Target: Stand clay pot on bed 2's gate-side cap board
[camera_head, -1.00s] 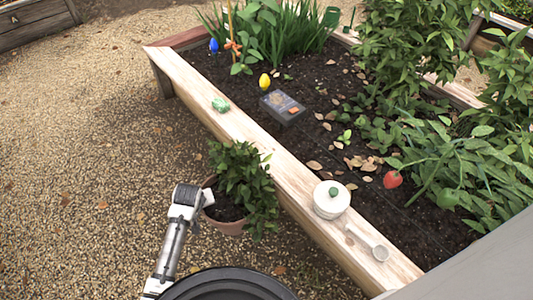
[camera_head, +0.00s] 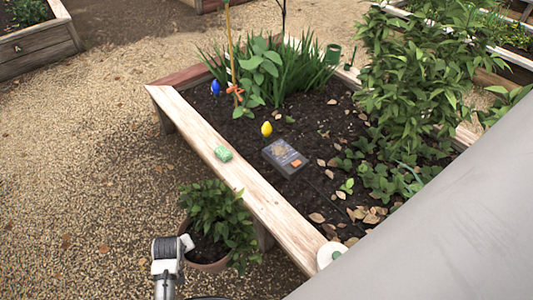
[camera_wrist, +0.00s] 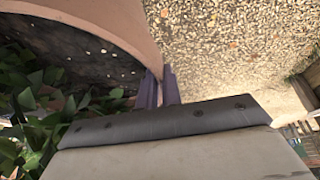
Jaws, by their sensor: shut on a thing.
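The clay pot (camera_head: 212,266) holds a leafy green plant and dark soil, and looks upright beside the near long side of the raised bed. My gripper (camera_head: 187,243) is at the pot's left rim. In the wrist view the purple fingers of my gripper (camera_wrist: 157,90) are shut on the rim of the clay pot (camera_wrist: 128,22). The pale wooden cap board (camera_head: 180,120) runs along the bed's near side, right of the pot. Leaves overlap its edge in the picture. I see no bed number. The pot's underside and its height above the gravel are unclear.
On the cap board are a green object (camera_head: 223,153) and, at the lower right, a white lidded jar (camera_head: 328,256), partly hidden by a grey surface. A dark box (camera_head: 285,157) lies on the soil. Gravel (camera_head: 90,190) at left is clear. The board between green object and jar is bare.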

